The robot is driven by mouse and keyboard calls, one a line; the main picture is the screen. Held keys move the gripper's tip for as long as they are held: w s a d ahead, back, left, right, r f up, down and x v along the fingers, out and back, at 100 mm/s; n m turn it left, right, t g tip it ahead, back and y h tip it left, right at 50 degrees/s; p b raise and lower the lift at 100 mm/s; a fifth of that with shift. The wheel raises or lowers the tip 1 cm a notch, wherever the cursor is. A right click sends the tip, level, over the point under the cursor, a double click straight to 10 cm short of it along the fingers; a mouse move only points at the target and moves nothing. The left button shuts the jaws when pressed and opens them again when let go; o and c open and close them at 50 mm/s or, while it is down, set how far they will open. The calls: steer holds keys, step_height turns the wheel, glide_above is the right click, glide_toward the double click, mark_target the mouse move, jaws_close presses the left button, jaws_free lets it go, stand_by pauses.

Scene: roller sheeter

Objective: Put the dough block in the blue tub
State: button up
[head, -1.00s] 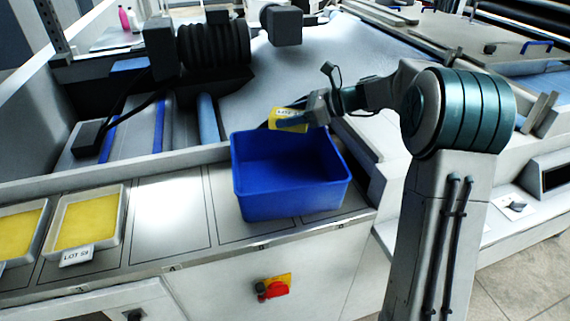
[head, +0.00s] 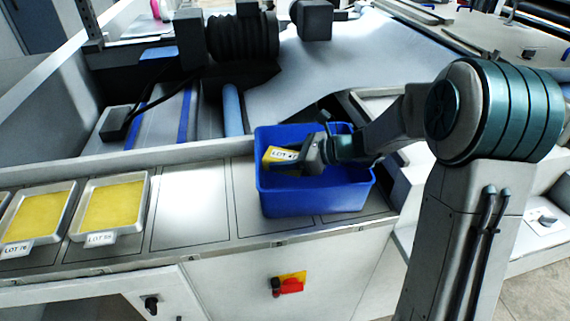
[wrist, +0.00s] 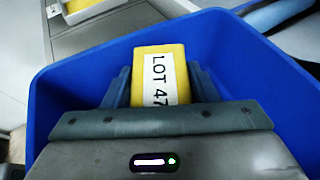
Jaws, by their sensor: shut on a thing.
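The dough block is yellow with a white label reading LOT 47 in the wrist view (wrist: 158,62); the block also shows in the head view (head: 275,155). My gripper (head: 292,158) is shut on it, with one finger on each side in the wrist view (wrist: 158,88). The blue tub (head: 315,202) stands on the metal counter. My gripper and the block are over the tub's opening, and the tub's blue walls surround them in the wrist view (wrist: 72,82). The block's underside and its height above the tub floor are hidden.
Two trays of yellow dough, one labelled LOT 76 (head: 40,213) and another (head: 113,203) with a label hard to read, sit left on the counter. A red and yellow switch (head: 289,284) is on the front panel. Rollers and black bellows (head: 242,38) stand behind.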

step_height(320, 180, down, 3)
steer(key=shift+r, duration=0.1)
steer(key=shift+s+f+b, duration=0.15)
steer(key=shift+f+b, duration=0.35)
steer(key=shift+f, duration=0.25)
steer(key=o, duration=1.1)
steer(key=shift+f, duration=0.1)
steer(key=shift+r, duration=0.2)
steer(key=v, duration=0.4)
steer(key=r+v, duration=0.1)
steer(key=v, duration=0.3)
steer(key=shift+w+a, duration=0.15)
steer(key=shift+w, duration=0.1)
